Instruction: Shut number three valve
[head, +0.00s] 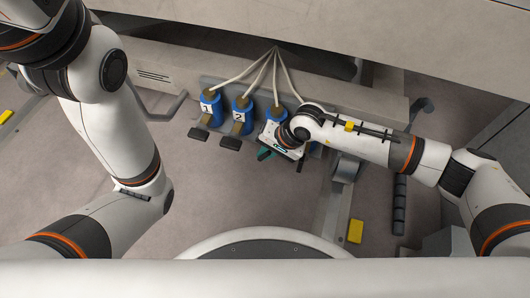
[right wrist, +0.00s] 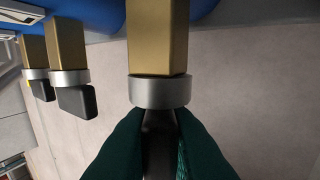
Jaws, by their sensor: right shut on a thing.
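Valve 1 (head: 207,106) and valve 2 (head: 241,115) are blue with number labels, brass bodies and black handles, side by side. A third blue valve (head: 277,114) stands to their right; my right wrist hides its label. My right gripper (head: 267,154), with green fingers, is at this third valve. In the right wrist view my right gripper (right wrist: 160,148) is shut on a black handle (right wrist: 159,125), below a grey collar (right wrist: 160,92) and brass body (right wrist: 158,38). The handle points straight down in that view, away from the collar. My left gripper is out of the head view.
Pale hoses (head: 258,69) run from the valves up under the large machine panel (head: 330,30). Two neighbouring black handles (right wrist: 76,101) hang to the left in the right wrist view. Open floor (head: 225,195) lies in front of the valves.

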